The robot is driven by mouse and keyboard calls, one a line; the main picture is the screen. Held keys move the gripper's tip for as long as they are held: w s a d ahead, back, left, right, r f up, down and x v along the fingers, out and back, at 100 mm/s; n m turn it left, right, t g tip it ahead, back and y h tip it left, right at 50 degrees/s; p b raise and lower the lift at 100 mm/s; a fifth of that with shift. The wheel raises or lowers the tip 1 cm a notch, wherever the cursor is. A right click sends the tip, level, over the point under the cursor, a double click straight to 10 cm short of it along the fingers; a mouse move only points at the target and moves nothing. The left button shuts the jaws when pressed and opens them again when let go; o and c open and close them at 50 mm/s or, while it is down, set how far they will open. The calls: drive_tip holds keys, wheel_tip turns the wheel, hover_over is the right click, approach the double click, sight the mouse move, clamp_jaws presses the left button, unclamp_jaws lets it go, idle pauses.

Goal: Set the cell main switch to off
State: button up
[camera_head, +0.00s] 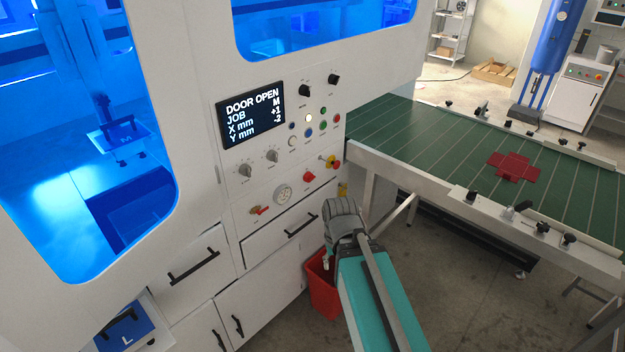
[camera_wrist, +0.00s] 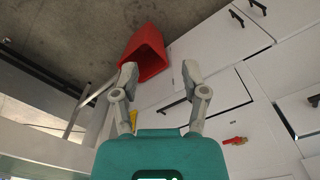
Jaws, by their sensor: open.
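The control panel is on the white machine front in the head view. A red-and-yellow rotary switch (camera_head: 329,162), which looks like the main switch, sits at its lower right edge; its exact handle angle is too small to read. A red knob (camera_head: 309,177) is just left of it. A small red lever with brass (camera_head: 259,210) sits lower left and also shows in the wrist view (camera_wrist: 235,140). My gripper (camera_wrist: 159,70) is open and empty, its fingers spread toward the red bin and drawer fronts. In the head view my arm hides most of it, below the panel.
A red bin (camera_head: 322,284) stands on the floor by the cabinet. The display (camera_head: 251,115) reads DOOR OPEN. Drawer handles (camera_head: 301,226) stick out below the panel. A green conveyor (camera_head: 440,150) with a red flat blank (camera_head: 514,166) extends right.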

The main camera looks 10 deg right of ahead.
drive_tip(key=o, duration=0.4)
drive_tip(key=shift+w+f, duration=0.1)
drive_tip(key=shift+c, duration=0.2)
drive_tip(key=shift+o, duration=0.8)
drive_tip(key=shift+w+a+f, duration=0.1)
drive_tip(key=shift+w+f, duration=0.1)
drive_tip(key=w+f+m+t+y+b, duration=0.35)
drive_tip(key=w+m+b, duration=0.35)
drive_tip(key=w, duration=0.3)
drive_tip(key=w+f+m+t+y+b, duration=0.2)
drive_tip(key=w+f+m+y+b, duration=0.25)
drive_tip(key=w+m+b, duration=0.45)
drive_tip(key=w+d+r+m+t+y+b, duration=0.1)
drive_tip(key=w+d+m+t+y+b, duration=0.1)
drive_tip(key=w+d+m+t+b, duration=0.2)
drive_tip(key=w+d+r+m+t+y+b, duration=0.1)
drive_tip(key=w+d+m+t+b, duration=0.3)
drive_tip(key=w+m, duration=0.6)
drive_tip(key=w+d+b, duration=0.1)
drive_tip(key=d, duration=0.1)
drive_tip(key=shift+d+r+y, duration=0.15)
drive_tip(key=shift+d+y, duration=0.25)
